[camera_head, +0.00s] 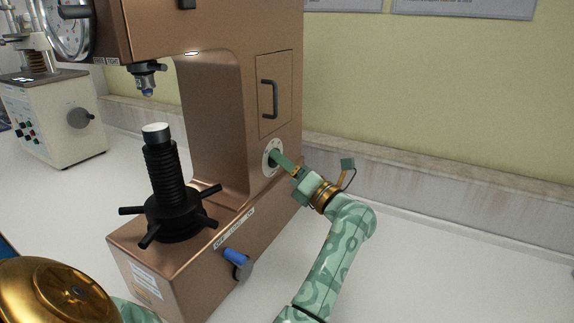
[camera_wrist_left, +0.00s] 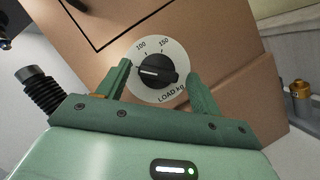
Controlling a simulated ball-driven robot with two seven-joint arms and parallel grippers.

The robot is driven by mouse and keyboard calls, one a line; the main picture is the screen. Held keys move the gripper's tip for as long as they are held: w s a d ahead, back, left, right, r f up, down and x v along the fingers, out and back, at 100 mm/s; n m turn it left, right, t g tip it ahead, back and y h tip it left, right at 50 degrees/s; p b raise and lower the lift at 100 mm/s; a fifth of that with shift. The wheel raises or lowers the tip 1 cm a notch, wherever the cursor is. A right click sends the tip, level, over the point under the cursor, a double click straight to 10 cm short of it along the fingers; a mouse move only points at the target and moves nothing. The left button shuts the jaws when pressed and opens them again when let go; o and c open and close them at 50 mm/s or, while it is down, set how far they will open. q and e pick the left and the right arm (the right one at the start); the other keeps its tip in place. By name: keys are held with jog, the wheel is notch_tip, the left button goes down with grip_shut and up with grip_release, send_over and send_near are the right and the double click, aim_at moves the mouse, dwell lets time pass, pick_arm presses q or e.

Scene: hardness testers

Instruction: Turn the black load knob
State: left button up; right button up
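The black load knob (camera_wrist_left: 157,70) sits on a round white dial plate marked 100, 150 and LOAD kg, on the side of the copper-brown hardness tester (camera_head: 215,120). Its white pointer line lies nearly level, toward the left finger. My left gripper (camera_wrist_left: 159,74) is open, with one green finger on each side of the knob and visible gaps to it. In the head view the left gripper (camera_head: 279,161) is at the dial plate (camera_head: 267,160) and hides the knob. My right gripper is not in view.
The tester has a door with a black handle (camera_head: 269,98), a black spindle with a spoked handwheel (camera_head: 177,215), and a blue-tipped lever (camera_head: 237,257) on its base. A white tester (camera_head: 55,120) stands at back left. The bench right of my arm is clear.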

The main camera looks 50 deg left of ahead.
pick_arm(q)
jog(key=v, duration=0.7)
jog(key=shift+d, duration=0.25)
jog(key=shift+f, duration=0.1)
